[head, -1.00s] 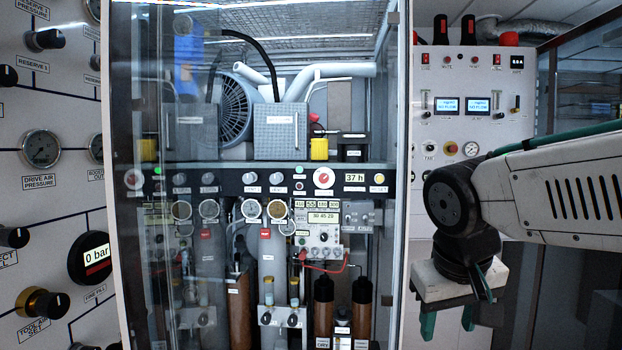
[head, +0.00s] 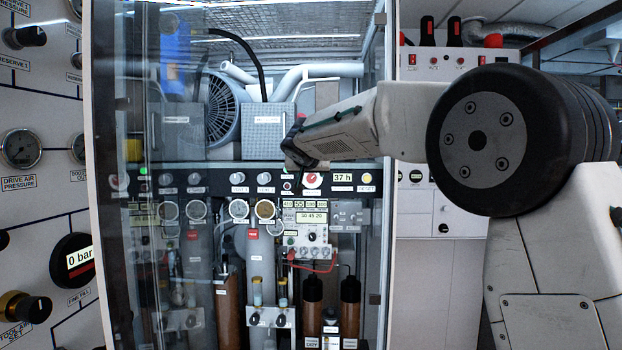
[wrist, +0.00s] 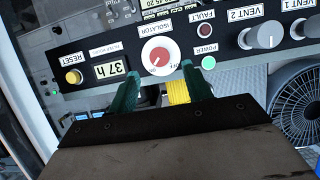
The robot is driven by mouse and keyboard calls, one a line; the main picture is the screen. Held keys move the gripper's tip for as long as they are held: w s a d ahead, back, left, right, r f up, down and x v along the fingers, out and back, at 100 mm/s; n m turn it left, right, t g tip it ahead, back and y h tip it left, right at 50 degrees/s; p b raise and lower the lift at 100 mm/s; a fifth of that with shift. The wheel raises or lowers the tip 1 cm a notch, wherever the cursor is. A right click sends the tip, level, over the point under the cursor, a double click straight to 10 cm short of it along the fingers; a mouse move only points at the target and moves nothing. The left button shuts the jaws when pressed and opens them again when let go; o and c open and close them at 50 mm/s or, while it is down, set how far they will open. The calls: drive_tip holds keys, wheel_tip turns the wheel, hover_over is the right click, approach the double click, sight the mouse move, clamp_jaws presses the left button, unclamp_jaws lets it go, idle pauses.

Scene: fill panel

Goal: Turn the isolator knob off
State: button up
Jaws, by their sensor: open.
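The isolator knob (wrist: 160,57) is a white disc with a red centre on the black control strip. It shows upside down in the wrist view, just beyond my fingertips. In the head view the same knob (head: 312,180) sits on the strip, close below my wrist. My gripper (wrist: 160,69) is open, with one green finger to each side of the knob's lower edge as pictured. The fingers look short of the knob and nothing is held. In the head view the fingertips are mostly hidden by the wrist.
Near the knob are the 37 h display (wrist: 111,70), a yellow reset button (wrist: 73,76), a green power lamp (wrist: 208,62) and the vent 2 knob (wrist: 264,36). A fan (wrist: 294,100) lies to the right. A glass door (head: 150,240) covers the cabinet's left part in the head view.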

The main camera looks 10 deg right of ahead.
sight(311, 178)
drive_tip(key=x, duration=0.5)
drive_tip(key=shift+w+f, duration=0.1)
drive_tip(key=shift+f, duration=0.05)
drive_tip(key=c, duration=1)
